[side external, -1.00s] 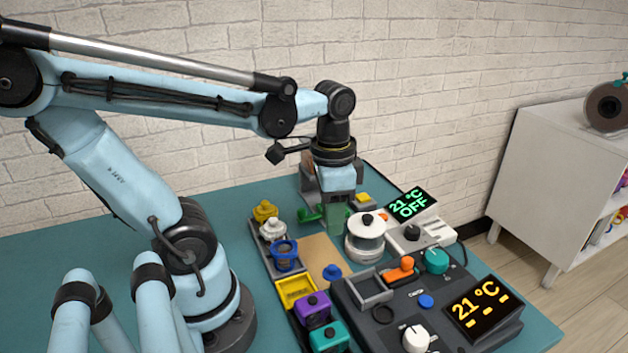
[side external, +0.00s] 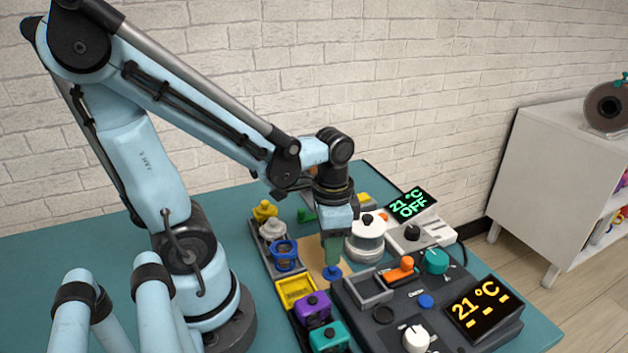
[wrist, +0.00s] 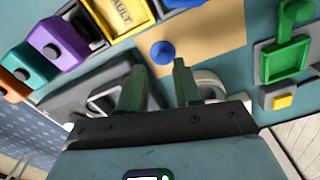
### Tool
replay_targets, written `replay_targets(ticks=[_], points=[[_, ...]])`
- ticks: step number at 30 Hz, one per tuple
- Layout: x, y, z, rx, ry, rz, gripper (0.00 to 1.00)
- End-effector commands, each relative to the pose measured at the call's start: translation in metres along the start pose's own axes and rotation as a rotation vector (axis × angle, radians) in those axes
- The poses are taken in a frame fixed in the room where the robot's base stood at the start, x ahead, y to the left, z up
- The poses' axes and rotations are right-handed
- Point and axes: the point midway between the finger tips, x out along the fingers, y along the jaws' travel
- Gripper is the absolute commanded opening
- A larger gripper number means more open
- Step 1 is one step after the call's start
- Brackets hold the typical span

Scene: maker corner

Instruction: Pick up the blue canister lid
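The blue canister lid (side external: 332,271) is a small round blue piece lying on the tan board (side external: 314,252). It also shows in the wrist view (wrist: 163,52), just beyond the gap between my fingertips. My gripper (side external: 332,260) points down with its green fingers right above the lid. In the wrist view the fingers (wrist: 157,72) are apart with nothing between them. I cannot tell from the side whether the fingertips touch the lid. A blue canister (side external: 285,256) with an open top stands in the dark rack to the left.
Yellow (side external: 265,211) and white (side external: 272,230) canisters share the rack. A yellow tray (side external: 296,290) and purple (side external: 313,307) and teal (side external: 328,336) boxes lie in front. A white lidded jar (side external: 366,238) stands close right of my gripper. A dark control panel (side external: 385,320) sits front right.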

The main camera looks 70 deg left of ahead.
Motion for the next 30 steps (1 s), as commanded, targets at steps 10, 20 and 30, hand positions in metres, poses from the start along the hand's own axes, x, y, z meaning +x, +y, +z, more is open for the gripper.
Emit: replay_targets(ticks=[10,20,30], points=[[0.028,-0.003,-0.007,0.0,0.0,0.0,0.33],[0.048,-0.003,-0.007,0.0,0.001,0.0,0.33],[0.049,-0.003,-0.006,0.0,0.001,0.0,0.26]])
